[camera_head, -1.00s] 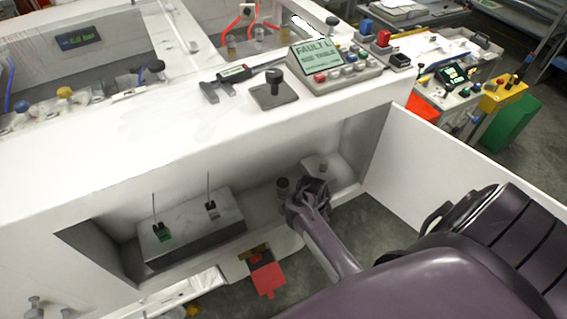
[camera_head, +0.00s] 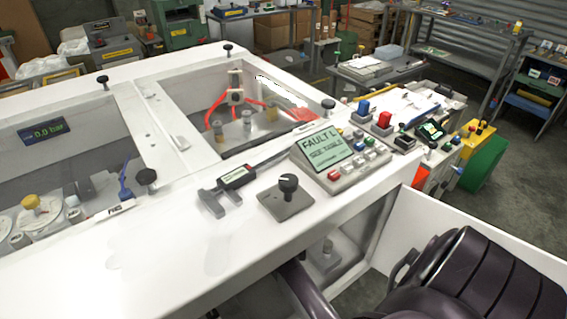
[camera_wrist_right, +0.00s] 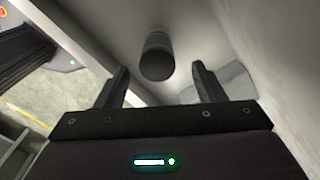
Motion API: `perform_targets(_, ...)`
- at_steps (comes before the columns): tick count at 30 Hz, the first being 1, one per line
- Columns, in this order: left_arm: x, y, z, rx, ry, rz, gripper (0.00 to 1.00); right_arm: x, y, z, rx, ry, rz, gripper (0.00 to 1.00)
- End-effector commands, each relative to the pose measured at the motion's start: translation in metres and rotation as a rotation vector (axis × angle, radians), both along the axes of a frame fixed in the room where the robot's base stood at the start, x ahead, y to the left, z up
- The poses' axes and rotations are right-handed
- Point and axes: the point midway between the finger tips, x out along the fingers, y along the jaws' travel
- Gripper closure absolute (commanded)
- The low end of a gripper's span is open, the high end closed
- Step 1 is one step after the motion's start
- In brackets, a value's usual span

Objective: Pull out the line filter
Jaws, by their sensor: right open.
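In the right wrist view a dark grey cylinder (camera_wrist_right: 157,57), which may be the line filter, stands out against a pale wall inside the cabinet. My right gripper (camera_wrist_right: 160,68) is open, one finger on each side of the cylinder in the picture. The cylinder appears beyond the fingertips, and I see no contact. In the head view my right forearm reaches down at the white cabinet's (camera_head: 215,265) open front. The gripper and the dark cylinder are hidden there. A small grey fitting (camera_head: 327,246) shows inside the opening. My left gripper is not in view.
The open white door (camera_head: 480,235) stands to the right of the opening. On the cabinet top lie a caliper (camera_head: 237,178), a black knob on a grey plate (camera_head: 287,190) and a fault display panel (camera_head: 328,146). Cabinet walls are close around my right gripper.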

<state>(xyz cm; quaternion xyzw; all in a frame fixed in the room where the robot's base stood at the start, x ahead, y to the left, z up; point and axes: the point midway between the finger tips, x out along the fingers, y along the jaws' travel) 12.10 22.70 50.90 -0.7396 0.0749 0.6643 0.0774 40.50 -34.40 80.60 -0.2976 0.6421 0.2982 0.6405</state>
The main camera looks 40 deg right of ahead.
Motion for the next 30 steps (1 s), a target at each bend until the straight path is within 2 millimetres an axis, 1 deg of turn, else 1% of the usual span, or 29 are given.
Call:
perform_targets(1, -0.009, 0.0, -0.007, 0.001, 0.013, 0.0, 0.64, 0.0, 0.002, -0.012, 0.005, 0.001, 0.0, 0.37)
perform_targets(3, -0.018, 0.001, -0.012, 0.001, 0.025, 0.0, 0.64, 0.0, 0.002, -0.023, 0.006, 0.0, 0.0, 0.37)
perform_targets(6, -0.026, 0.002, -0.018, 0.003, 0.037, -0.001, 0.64, 0.0, 0.002, -0.038, 0.005, 0.0, 0.0, 0.37)
perform_targets(8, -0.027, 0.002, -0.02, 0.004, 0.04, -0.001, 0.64, 0.0, 0.002, -0.046, 0.004, 0.0, 0.002, 0.37)
perform_targets(11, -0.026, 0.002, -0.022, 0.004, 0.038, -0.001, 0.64, 0.0, 0.001, -0.056, 0.003, 0.0, 0.001, 0.37)
perform_targets(15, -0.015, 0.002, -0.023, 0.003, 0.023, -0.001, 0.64, 0.0, 0.001, -0.064, 0.002, -0.001, 0.002, 0.37)
perform_targets(19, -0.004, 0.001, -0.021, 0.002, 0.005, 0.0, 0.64, 0.0, 0.001, -0.066, 0.002, -0.001, 0.003, 0.37)
perform_targets(23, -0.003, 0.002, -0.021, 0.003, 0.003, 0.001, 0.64, 0.0, 0.001, -0.065, 0.002, -0.001, 0.003, 0.37)
perform_targets(24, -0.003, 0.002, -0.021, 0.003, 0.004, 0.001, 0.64, 0.0, 0.001, -0.065, 0.002, -0.001, 0.003, 0.38)
perform_targets(26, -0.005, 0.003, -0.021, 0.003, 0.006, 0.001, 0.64, 0.0, 0.001, -0.065, 0.002, -0.001, 0.002, 0.46)
perform_targets(30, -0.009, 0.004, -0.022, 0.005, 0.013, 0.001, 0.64, 0.0, 0.001, -0.065, 0.001, -0.002, 0.002, 0.65)
